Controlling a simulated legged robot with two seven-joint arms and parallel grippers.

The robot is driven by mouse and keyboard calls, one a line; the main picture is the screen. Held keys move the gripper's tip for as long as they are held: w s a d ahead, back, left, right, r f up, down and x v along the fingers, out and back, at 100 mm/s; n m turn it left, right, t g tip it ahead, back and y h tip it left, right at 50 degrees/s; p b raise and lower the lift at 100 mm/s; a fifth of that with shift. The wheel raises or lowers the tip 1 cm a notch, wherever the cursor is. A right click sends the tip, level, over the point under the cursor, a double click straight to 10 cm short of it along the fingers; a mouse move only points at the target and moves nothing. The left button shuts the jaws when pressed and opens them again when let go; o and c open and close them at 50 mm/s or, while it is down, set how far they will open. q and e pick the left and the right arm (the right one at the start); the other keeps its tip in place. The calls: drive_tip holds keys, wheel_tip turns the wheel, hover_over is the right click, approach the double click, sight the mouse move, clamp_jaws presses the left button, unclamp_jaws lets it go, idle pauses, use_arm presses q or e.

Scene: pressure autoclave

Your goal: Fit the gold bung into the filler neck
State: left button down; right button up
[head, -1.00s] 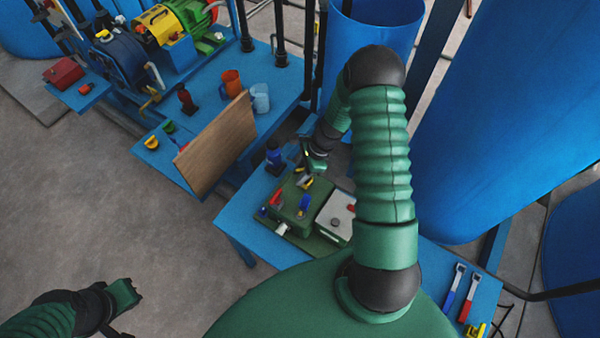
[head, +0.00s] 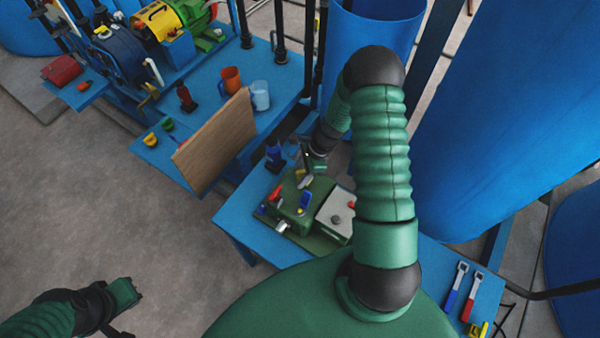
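The green box unit (head: 290,205) stands on the blue bench, with red, blue and silver fittings on it. My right gripper (head: 309,170) reaches down over its far edge. A small yellow-gold piece (head: 299,173), possibly the gold bung, shows right beside its fingertips; I cannot tell whether it is held. A grey upright part (head: 306,182) rises from the box just below the gripper; I cannot tell if it is the filler neck. The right fingers are too small and partly hidden to judge. My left gripper (head: 124,297) hangs over bare floor at lower left, away from the bench.
A wooden board (head: 215,142) stands upright at the left of the bench. A dark blue bottle-like object (head: 274,157) is close to my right gripper. A grey-topped box (head: 337,212) adjoins the green unit. Red- and blue-handled tools (head: 471,297) lie at the right. A large blue tank (head: 500,110) is behind.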

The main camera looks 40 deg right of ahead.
drive_tip(key=shift+o, duration=0.6)
drive_tip(key=shift+d+r, duration=0.15)
drive_tip(key=shift+r, duration=0.1)
drive_tip(key=b+v, duration=0.1)
drive_tip(key=v, duration=1.5)
drive_tip(key=shift+s+d, duration=0.1)
drive_tip(key=shift+d, duration=0.05)
